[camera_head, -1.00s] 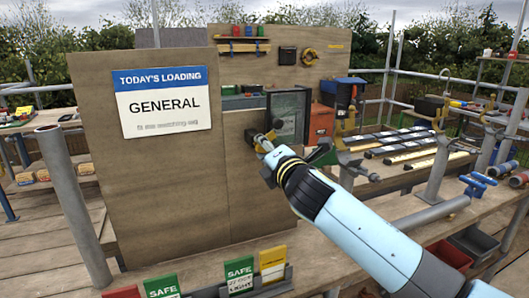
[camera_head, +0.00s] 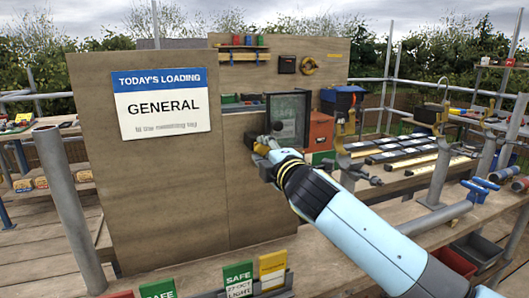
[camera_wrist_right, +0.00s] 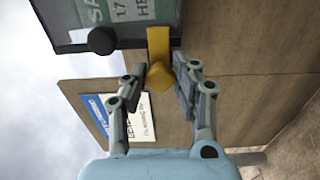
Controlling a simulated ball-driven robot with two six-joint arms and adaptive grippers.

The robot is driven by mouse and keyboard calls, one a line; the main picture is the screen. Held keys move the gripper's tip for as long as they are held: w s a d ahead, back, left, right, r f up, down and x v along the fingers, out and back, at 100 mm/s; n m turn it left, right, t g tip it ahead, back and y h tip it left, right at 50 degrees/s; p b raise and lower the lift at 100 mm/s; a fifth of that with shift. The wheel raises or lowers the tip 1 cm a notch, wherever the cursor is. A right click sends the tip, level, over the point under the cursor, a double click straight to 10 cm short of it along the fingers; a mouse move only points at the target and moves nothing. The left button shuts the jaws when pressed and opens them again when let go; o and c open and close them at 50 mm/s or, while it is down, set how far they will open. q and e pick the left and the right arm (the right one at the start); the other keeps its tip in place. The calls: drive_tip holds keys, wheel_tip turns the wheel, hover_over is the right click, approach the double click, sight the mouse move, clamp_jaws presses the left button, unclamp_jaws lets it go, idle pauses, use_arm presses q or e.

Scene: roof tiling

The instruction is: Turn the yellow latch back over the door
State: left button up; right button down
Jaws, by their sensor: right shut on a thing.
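The yellow latch (camera_wrist_right: 158,62) stands out from the wooden panel beside the door. My right gripper (camera_wrist_right: 160,76) is shut on it, with one finger on each side. In the head view the latch (camera_head: 262,145) is small and partly hidden by the right gripper (camera_head: 266,152). The dark-framed glass door (camera_head: 289,105) sits just above and to the right of it. In the wrist view, one end of the latch overlaps the edge of the door (camera_wrist_right: 75,47). A black round knob (camera_wrist_right: 102,40) is near that edge. My left gripper is not in view.
The tall wooden panel (camera_head: 90,150) carries a loading sign (camera_head: 160,103). Green and yellow cards (camera_head: 238,277) stand in a rack in front. A bench with clamps and dark slats (camera_head: 395,150) lies to the right, beside an orange box (camera_head: 320,130).

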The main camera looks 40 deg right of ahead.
drive_tip(key=shift+f, duration=0.1)
drive_tip(key=c, duration=1)
unclamp_jaws()
drive_tip(key=shift+c, duration=0.2)
drive_tip(key=v, duration=1.2)
drive_tip(key=shift+d, duration=0.1)
